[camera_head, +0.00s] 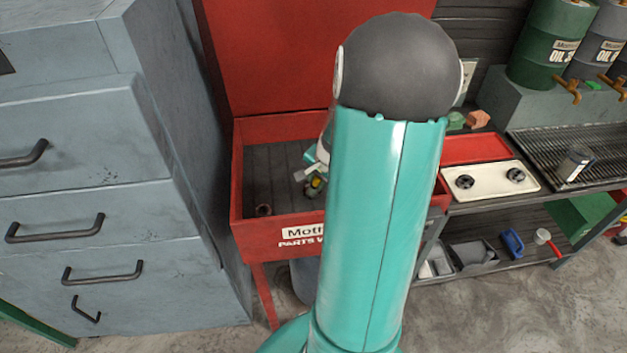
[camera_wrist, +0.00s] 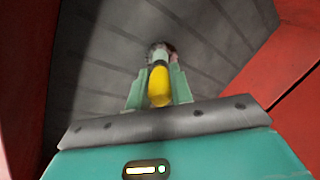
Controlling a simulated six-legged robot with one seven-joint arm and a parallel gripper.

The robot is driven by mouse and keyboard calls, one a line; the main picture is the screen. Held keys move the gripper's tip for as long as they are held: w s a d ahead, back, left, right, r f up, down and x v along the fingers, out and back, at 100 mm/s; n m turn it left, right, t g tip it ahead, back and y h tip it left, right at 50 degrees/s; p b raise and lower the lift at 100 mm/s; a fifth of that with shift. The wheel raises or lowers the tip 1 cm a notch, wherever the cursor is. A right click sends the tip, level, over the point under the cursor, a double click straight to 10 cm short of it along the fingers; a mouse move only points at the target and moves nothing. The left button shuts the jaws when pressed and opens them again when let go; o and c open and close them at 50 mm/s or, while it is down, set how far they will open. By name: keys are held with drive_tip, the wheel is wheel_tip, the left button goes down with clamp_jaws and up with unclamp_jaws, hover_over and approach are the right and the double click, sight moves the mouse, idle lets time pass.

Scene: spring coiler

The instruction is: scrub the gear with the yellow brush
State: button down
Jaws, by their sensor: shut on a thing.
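The yellow brush (camera_wrist: 159,86) is held between the fingers of my gripper (camera_wrist: 158,88), its handle toward the wrist camera. In the head view my gripper (camera_head: 313,180) is inside the red parts washer (camera_head: 238,190), mostly hidden behind my own teal arm. A small part of the yellow brush shows there too. Past the brush's far end in the wrist view, a small dark reddish thing is partly hidden and may be the gear (camera_wrist: 172,52). A small brown ring-shaped part (camera_head: 264,210) lies on the washer's floor at the left; I cannot tell whether it is the gear.
A grey drawer cabinet (camera_head: 110,200) stands close on the left. At the right, a bench holds a cream tray (camera_head: 490,182) with two dark round parts, and a grate with a can (camera_head: 575,163). Oil drums (camera_head: 552,42) stand behind. The washer's red lid is raised.

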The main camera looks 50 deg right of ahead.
drive_tip(key=shift+s+d+f, duration=0.1)
drive_tip(key=shift+s+d, duration=0.55)
drive_tip(key=shift+d, duration=0.1)
drive_tip(key=shift+w+a+f, duration=0.1)
drive_tip(key=shift+w+a, duration=0.4)
drive_tip(key=shift+a, duration=0.2)
drive_tip(key=shift+w+a+f, duration=0.1)
drive_tip(key=shift+w+a, duration=0.4)
drive_tip(key=shift+a, duration=0.15)
drive_tip(key=shift+s+d+r, duration=0.1)
drive_tip(key=shift+s+d, duration=0.4)
drive_tip(key=shift+d, duration=0.15)
drive_tip(key=shift+s+d+r, duration=0.1)
drive_tip(key=shift+s+d, duration=0.35)
drive_tip(key=shift+d, duration=0.2)
drive_tip(key=shift+w+a, duration=1)
drive_tip(key=shift+a, duration=0.25)
drive_tip(key=shift+s+d, duration=0.55)
drive_tip(key=shift+d, duration=0.15)
